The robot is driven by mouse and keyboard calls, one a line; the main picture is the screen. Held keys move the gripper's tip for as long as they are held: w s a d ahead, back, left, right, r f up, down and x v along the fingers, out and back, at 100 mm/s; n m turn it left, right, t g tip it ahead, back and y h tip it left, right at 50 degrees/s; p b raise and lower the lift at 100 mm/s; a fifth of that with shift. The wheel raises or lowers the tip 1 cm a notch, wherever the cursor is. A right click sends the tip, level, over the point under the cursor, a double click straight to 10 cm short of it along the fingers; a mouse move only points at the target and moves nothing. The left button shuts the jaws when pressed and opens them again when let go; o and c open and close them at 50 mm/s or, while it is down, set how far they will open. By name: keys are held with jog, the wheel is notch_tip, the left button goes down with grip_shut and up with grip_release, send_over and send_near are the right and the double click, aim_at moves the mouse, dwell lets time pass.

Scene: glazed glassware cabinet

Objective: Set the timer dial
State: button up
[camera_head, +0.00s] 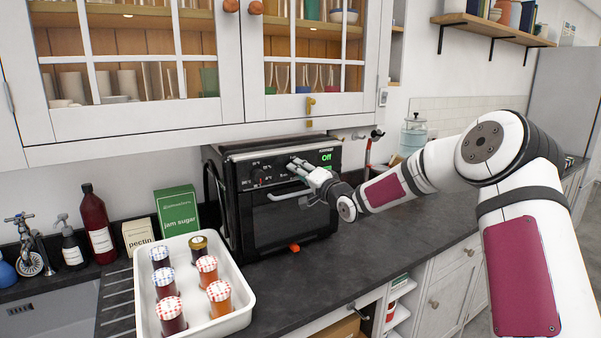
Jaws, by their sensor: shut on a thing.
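The black countertop oven (290,222) stands against the wall with its front facing right of the tray. Its control panel has a dial (257,179) with white markings on the left and a green display (326,157) that reads "Off" on the right. My gripper (293,163) is at the panel between these two, its fingers shut on a knob that they almost wholly cover. By its place this looks like the timer dial; its marking and pointer are hidden. The oven door is shut, with a light handle below my gripper.
A white tray (243,309) of several lidded jars sits left of the oven. Behind it stand a green jam sugar box (177,211), a pectin box (138,234) and bottles. The glazed cabinet (150,119) hangs above.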

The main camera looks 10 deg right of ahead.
jog(key=shift+f+m, duration=0.15)
jog(key=shift+m, duration=0.55)
jog(key=shift+a, duration=0.1)
jog(key=o, duration=1.2)
jog(key=shift+c, duration=0.2)
jog(key=v, duration=1.2)
